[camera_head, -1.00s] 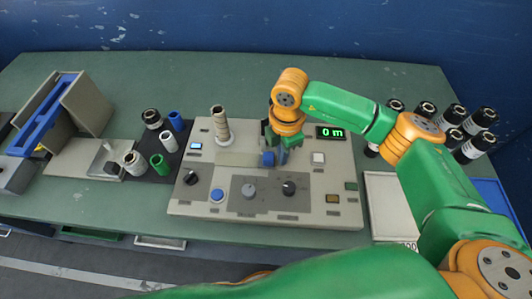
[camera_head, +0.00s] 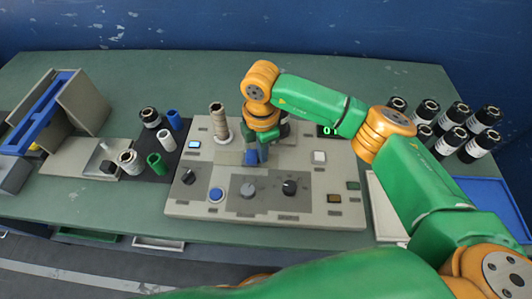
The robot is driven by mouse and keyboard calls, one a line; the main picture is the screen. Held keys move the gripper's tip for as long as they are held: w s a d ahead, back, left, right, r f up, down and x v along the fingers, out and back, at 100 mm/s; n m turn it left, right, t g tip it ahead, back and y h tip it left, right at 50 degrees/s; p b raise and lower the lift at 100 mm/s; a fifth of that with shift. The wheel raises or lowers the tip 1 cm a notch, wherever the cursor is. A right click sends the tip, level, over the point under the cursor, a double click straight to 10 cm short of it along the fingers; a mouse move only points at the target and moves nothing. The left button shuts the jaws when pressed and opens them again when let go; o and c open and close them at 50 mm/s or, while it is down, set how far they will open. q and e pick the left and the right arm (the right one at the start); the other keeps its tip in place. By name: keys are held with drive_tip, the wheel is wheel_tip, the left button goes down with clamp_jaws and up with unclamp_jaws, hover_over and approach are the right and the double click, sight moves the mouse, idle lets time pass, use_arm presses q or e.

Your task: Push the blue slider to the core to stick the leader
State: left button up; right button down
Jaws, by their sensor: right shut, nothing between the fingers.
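The grey control panel (camera_head: 310,212) lies on the green table. A beige core (camera_head: 219,122) stands upright on a post at its back left. The blue slider (camera_head: 251,157) is a small block to the right of the core, on the panel. My right gripper (camera_head: 261,149) points down at the slider's right side, with its fingers shut and empty. It looks to be against the slider, but I cannot tell for certain that they touch. The arm partly hides the area behind. My left gripper is not in view.
The panel carries knobs, a blue round button (camera_head: 217,194) and a display (camera_head: 327,131) partly hidden by my arm. Rolls on a dark mat (camera_head: 150,165) stand to the left. Several black-and-white rolls (camera_head: 453,141) stand at the right, near a blue tray (camera_head: 492,195).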

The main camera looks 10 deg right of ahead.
sight(241, 161)
drive_tip(key=shift+w+a+b, duration=0.25)
drive_tip(key=shift+a+b, duration=0.15)
drive_tip(key=shift+a, duration=0.5)
drive_tip(key=shift+w+a+b, duration=0.3)
drive_tip(key=shift+a+b, duration=0.1)
drive_tip(key=shift+a, duration=0.55)
drive_tip(key=shift+w+a+b, duration=0.25)
drive_tip(key=shift+a+b, duration=0.15)
drive_tip(key=shift+a, duration=0.5)
drive_tip(key=shift+d, duration=0.1)
drive_tip(key=shift+s+d+r+p, duration=0.1)
drive_tip(key=shift+s+d+p, duration=0.05)
drive_tip(key=shift+d+p, duration=0.35)
wheel_tip(241, 161, up, 8)
drive_tip(key=p, duration=0.5)
drive_tip(key=shift+p, duration=0.35)
